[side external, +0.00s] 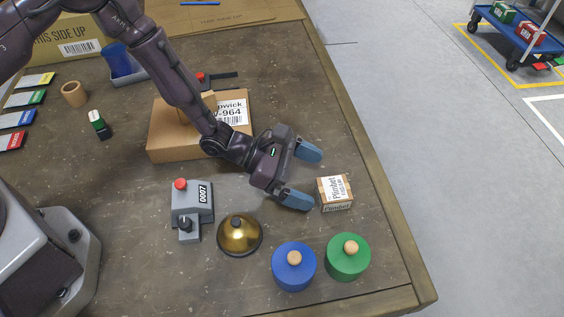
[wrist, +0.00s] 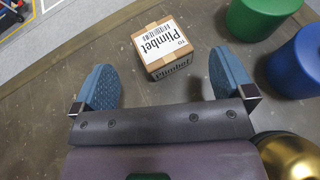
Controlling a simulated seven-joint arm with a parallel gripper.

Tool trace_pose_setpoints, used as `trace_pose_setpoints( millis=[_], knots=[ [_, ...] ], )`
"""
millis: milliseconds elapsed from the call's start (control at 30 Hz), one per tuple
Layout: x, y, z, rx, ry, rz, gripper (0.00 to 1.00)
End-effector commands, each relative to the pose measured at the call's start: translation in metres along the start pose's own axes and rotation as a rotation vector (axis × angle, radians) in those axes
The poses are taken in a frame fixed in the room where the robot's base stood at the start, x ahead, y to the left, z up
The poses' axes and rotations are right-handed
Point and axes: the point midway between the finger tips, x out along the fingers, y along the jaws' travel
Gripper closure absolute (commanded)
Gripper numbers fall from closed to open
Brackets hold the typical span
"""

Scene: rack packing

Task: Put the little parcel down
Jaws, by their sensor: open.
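The little parcel (side external: 334,193) is a small brown cardboard box with a white label reading "Plimbet". It rests on the table near the right edge. My gripper (side external: 306,176) is open and empty, with its blue-grey fingers spread just to the left of the parcel in the side view. In the wrist view the parcel (wrist: 162,48) lies ahead of the gap between the fingertips of my gripper (wrist: 164,75), and the fingers appear apart from it. Nothing hides the parcel in either view.
A blue knobbed cylinder (side external: 293,270), a green one (side external: 348,262) and a brass dome (side external: 240,238) stand in front. A grey red-button box (side external: 190,208) stands left of the dome. A larger carton (side external: 172,140) lies behind my arm. The table's right edge (side external: 385,195) is close to the parcel.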

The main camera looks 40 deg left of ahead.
Motion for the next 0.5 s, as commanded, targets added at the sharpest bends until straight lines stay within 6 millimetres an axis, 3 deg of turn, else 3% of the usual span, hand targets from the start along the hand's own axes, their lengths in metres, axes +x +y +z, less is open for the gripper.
trace_pose_setpoints(
  millis=[200,500],
  knots=[
    [-0.043,0.001,0.0,0.0,0.0,0.002,0.0],
    [-0.062,0.0,0.0,0.0,0.0,-0.001,0.0]
  ],
)
